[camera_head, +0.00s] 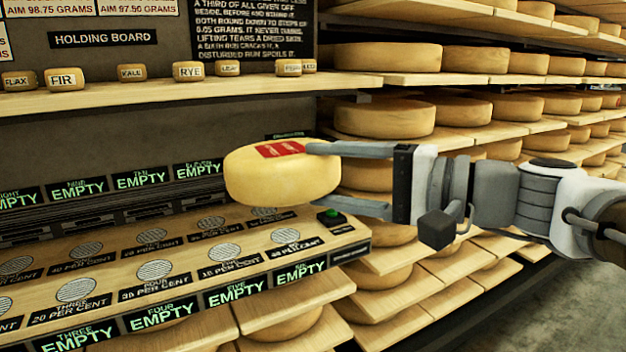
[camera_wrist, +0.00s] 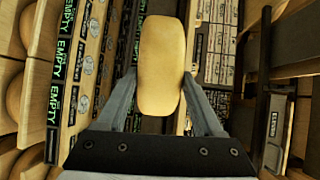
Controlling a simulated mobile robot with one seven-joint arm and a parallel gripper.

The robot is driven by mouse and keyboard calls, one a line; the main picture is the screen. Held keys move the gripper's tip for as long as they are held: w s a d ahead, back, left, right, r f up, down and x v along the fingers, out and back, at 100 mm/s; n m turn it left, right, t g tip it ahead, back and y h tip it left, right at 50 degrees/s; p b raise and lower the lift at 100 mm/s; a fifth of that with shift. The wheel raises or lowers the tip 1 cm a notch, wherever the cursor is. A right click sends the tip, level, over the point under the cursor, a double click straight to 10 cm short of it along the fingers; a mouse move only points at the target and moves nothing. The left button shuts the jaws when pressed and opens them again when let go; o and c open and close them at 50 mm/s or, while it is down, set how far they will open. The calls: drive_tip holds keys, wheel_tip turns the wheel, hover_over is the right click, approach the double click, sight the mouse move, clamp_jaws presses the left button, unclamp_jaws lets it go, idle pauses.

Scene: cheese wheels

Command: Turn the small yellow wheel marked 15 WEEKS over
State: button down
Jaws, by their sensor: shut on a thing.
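The small yellow wheel (camera_head: 282,182) is in my gripper (camera_head: 322,176), held in the air above the front right end of the slotted wooden board. A red label shows on its upper face in the head view; its writing is too small to read. The wheel looks somewhat tilted, with its rounded side toward the head camera. My gripper is shut on it from the right, one finger above and one below. In the wrist view the wheel (camera_wrist: 160,65) shows edge-on between the two fingers (camera_wrist: 160,98). Its underside is hidden.
The wooden board (camera_head: 345,238) below has round grey discs, percent labels and green EMPTY signs. A green button (camera_head: 331,214) sits at its right end. A shelf (camera_head: 190,92) above holds small named cheeses. Racks of large cheese wheels (camera_head: 385,118) stand behind and right, close to my arm.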

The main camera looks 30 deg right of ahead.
drive_tip(key=shift+w+r+g+h+p, duration=0.1)
drive_tip(key=shift+r+g+h+p, duration=0.35)
drive_tip(key=shift+r+p, duration=0.45)
drive_tip(key=shift+a+p, duration=0.1)
drive_tip(key=shift+p, duration=0.55)
drive_tip(key=r+g+h+p, duration=0.1)
drive_tip(key=p, duration=0.3)
drive_tip(key=r+g+h+p, duration=0.1)
drive_tip(key=g+p, duration=0.1)
drive_tip(key=p, duration=0.3)
drive_tip(key=shift+w+a, duration=0.15)
drive_tip(key=shift+w, duration=0.15)
drive_tip(key=g+h+p, duration=0.1)
drive_tip(key=p, duration=0.4)
drive_tip(key=w+a+r+g+h+p, duration=0.1)
drive_tip(key=g+p, duration=0.1)
drive_tip(key=p, duration=0.3)
drive_tip(key=w+r+g+h+p, duration=0.1)
drive_tip(key=p, duration=0.4)
drive_tip(key=shift+a+r+g, duration=0.2)
drive_tip(key=shift+r+g, duration=0.05)
drive_tip(key=shift+g, duration=0.1)
drive_tip(key=shift+w+a+p, duration=0.1)
drive_tip(key=shift+w+p, duration=0.05)
drive_tip(key=shift+p, duration=0.5)
drive_tip(key=shift+w+a+r+g+h+p, duration=0.1)
drive_tip(key=shift+w+g+h+p, duration=0.25)
drive_tip(key=shift+p, duration=0.45)
